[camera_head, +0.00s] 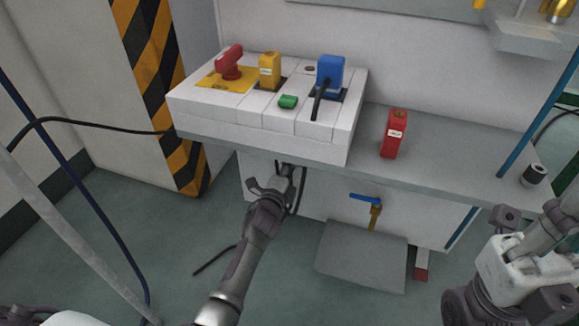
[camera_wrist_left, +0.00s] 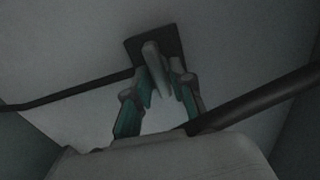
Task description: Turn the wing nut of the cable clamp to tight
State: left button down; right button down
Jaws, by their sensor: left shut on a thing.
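The left wrist view shows a narrow grey upright piece, seemingly the wing nut (camera_wrist_left: 153,60), against a dark clamp plate (camera_wrist_left: 133,46). My left gripper (camera_wrist_left: 166,84) is shut on it, with a teal-sided finger on each side. In the head view my left gripper (camera_head: 283,178) reaches below the front edge of the white switch box. The wing nut and most of the clamp are too small or hidden there. Parts of my right arm (camera_head: 515,262) are at the lower right, apart from the clamp; its fingers are not clearly shown.
The white switch box (camera_head: 255,135) carries a red knob, yellow and blue plugs and a green button. A red block (camera_head: 395,133) stands on the grey shelf (camera_head: 455,175). A blue-handled valve (camera_head: 367,198) is right of my left gripper. A dark cable (camera_head: 300,192) hangs beside it.

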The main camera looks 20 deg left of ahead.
pick_arm(q)
jog(key=c, duration=1.2)
grip_release()
jog(key=shift+f, duration=0.1)
jog(key=shift+o, duration=0.2)
jog(key=s, duration=1.2)
jog(key=shift+a, duration=0.15)
